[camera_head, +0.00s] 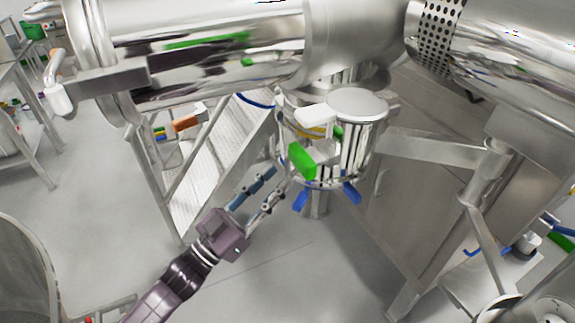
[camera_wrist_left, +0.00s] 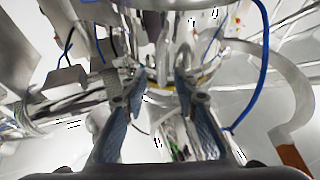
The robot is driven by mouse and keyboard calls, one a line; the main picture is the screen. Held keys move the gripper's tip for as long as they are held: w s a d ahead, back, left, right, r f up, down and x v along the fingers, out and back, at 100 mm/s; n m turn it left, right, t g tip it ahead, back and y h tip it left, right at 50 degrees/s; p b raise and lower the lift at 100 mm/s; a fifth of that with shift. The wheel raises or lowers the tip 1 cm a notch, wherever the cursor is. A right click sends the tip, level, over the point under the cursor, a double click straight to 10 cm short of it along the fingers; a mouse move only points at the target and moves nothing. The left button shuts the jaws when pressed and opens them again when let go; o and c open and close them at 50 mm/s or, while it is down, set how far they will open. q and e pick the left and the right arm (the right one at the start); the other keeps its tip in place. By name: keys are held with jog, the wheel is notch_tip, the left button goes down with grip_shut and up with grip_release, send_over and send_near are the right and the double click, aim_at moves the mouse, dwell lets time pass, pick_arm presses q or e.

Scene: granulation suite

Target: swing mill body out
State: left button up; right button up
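The mill body (camera_head: 360,143) is a shiny steel cylinder with a flat round lid, under the large horizontal steel vessel. A green block (camera_head: 302,160) and a white handle-like part (camera_head: 316,116) are on its near left side. Blue levers (camera_head: 352,192) stick out below it. My left gripper (camera_head: 282,176) is just left of and below the green block, pointing up at the mill. In the left wrist view its two fingers (camera_wrist_left: 160,88) stand apart, with steel parts behind the gap and nothing clearly held. Contact with the mill cannot be told. My right gripper is out of view.
The large steel vessel (camera_head: 215,50) hangs above. A steel arm (camera_head: 430,146) runs right from the mill to a post. Frame legs and a slanted panel (camera_head: 225,165) stand behind my left gripper. The grey floor (camera_head: 95,200) is clear at left. A blue hose (camera_wrist_left: 262,70) curves at right in the wrist view.

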aim_at(288, 174)
pick_arm(q)
jog(key=shift+x, duration=2.35)
jog(key=shift+f, duration=0.15)
jog(key=shift+c, duration=0.3)
grip_shut()
